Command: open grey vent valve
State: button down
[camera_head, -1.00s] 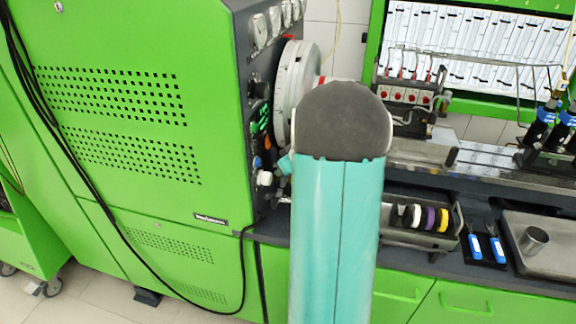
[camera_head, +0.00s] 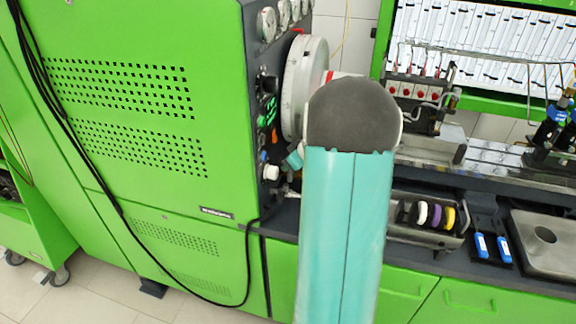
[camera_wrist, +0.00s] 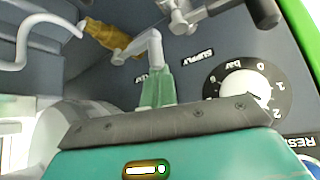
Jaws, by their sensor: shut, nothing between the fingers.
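In the wrist view a grey bent lever (camera_wrist: 150,48) runs from a brass fitting (camera_wrist: 108,38) on the dark panel. It looks like the grey vent valve; the label beside it is partly hidden. My gripper (camera_wrist: 157,80) shows pale green fingers, shut and empty, with their tips at the lower end of the lever. I cannot tell whether they touch it. In the head view my teal arm hides most of the gripper and the valve.
A white knob (camera_wrist: 245,86) with a pressure scale sits right of my fingers. A second grey valve (camera_wrist: 184,12) is at the top, near the SUPPLY label. In the head view the green cabinet (camera_head: 130,185) stands left; a tray of coloured rings (camera_head: 425,235) lies right.

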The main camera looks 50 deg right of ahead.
jog(key=shift+s, duration=0.1)
jog(key=shift+s+d+n+y, duration=0.4)
jog(key=shift+s+d+n, duration=0.15)
jog(key=shift+s+d, duration=0.35)
jog(key=shift+s+d+n+y, duration=0.4)
jog(key=shift+s+d+n, duration=0.25)
jog(key=shift+d, duration=0.45)
jog(key=shift+s+d, duration=0.1)
jog(key=v, duration=0.7)
jog(key=shift+r, duration=0.3)
